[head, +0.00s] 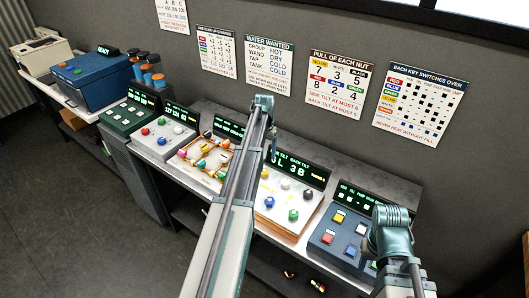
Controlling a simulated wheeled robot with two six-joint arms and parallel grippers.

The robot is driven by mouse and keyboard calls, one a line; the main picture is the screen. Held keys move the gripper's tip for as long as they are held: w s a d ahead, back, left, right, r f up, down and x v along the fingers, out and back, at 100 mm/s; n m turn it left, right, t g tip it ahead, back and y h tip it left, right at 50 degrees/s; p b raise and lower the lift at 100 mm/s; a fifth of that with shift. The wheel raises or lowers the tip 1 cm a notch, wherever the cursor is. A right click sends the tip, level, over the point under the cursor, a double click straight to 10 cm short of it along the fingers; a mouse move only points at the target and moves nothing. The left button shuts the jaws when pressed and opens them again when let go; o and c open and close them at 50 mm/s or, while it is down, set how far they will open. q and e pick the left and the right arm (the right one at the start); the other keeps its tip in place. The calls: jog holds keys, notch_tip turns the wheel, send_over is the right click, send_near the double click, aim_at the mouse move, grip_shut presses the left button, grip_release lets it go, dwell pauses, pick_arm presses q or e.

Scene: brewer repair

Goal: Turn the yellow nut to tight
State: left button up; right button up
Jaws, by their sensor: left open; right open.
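The yellow nut (264,174) is a small round knob near the top left of the white, wood-edged panel with the green SIDE TILT / BACK TILT display (300,170). Part of this panel's left side is hidden by the arm. My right gripper (380,243), open, is over the right end of the bench, its fingertips mostly hidden by its wrist.
A blue-grey key panel (340,236) stands right of the nut panel, partly under my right arm. Left of my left arm stand a wood-edged valve panel (203,157), a grey button panel (160,140) and a blue machine (88,80). Charts (338,84) hang on the wall.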

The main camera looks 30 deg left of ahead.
pick_arm(q)
notch_tip(320, 180, up, 4)
jog(key=p, duration=0.3)
jog(key=shift+r, duration=0.2)
pick_arm(e)
notch_tip(320, 180, up, 4)
jog(key=shift+r, duration=0.25)
pick_arm(q)
jog(key=s+d+f+m+b, duration=0.1)
jog(key=s+d+f+b, duration=0.2)
jog(key=d, duration=0.6)
jog(key=s+d+f+m+b, duration=0.1)
jog(key=s+d+f+b, duration=0.2)
jog(key=s+d, duration=0.5)
jog(key=s+d+f+m+b, duration=0.1)
jog(key=s+d+f+b, duration=0.3)
jog(key=d, duration=0.8)
jog(key=shift+s+d+f+m+y, duration=0.1)
jog(key=shift+s+m+y, duration=0.3)
jog(key=shift+s, duration=0.35)
jog(key=s+d+f+m+b, duration=0.2)
jog(key=s+d+f+b, duration=0.1)
jog(key=s+d, duration=0.5)
jog(key=s, duration=0.3)
jog(key=shift+f+b, duration=0.35)
jog(key=shift+b, duration=0.05)
pick_arm(e)
notch_tip(320, 180, down, 14)
